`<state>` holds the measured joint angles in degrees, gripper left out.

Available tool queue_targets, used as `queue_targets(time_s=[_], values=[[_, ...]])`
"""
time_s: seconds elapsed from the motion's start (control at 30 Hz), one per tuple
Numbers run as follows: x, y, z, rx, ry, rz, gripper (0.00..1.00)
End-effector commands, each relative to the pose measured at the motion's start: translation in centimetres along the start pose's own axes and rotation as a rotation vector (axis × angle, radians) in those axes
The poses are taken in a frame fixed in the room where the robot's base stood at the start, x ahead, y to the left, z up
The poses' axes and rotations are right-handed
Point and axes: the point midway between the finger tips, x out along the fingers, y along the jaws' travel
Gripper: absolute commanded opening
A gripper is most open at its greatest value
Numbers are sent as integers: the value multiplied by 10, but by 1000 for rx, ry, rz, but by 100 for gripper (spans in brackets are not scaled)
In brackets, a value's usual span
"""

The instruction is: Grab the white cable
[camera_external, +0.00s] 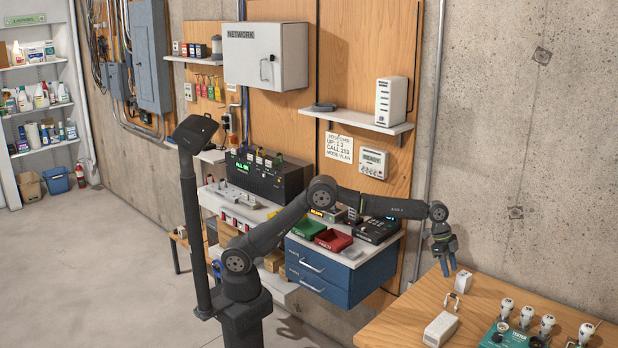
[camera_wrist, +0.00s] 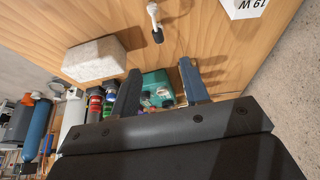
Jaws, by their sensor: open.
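The white cable (camera_wrist: 154,12) shows at the top middle of the wrist view, with a dark plug end (camera_wrist: 158,35) over the wooden table. In the external view the small white cable (camera_external: 453,297) arches just beside a white box (camera_external: 463,282). My gripper (camera_external: 449,271) hangs fingers-down above the back left of the table. In the wrist view my gripper (camera_wrist: 160,67) is open, its two dark fingers apart with nothing held between them. The cable lies beyond the fingertips, apart from them. The cable's full length is not clear.
The wooden table (camera_external: 393,327) also holds a white block (camera_external: 439,329) near its front left. A teal panel (camera_external: 507,340) and several white-topped handles (camera_external: 546,323) stand to the right. The concrete wall (camera_external: 540,180) is close behind. Bare wood surrounds the cable.

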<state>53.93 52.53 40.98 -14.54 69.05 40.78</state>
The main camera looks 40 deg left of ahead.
Motion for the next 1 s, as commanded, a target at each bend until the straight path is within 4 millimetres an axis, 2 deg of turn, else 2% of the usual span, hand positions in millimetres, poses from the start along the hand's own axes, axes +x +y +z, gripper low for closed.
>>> queue_targets(time_s=[0.1, 0.3, 0.67, 0.9, 1.0], values=[[28, 0, 1, 0, -3, 2, 42], [65, 0, 1, -1, 0, 0, 42], [90, 0, 3, -1, 0, -1, 42], [125, 2, 8, 0, 0, -1, 42], [131, 2, 8, -1, 0, -1, 42]])
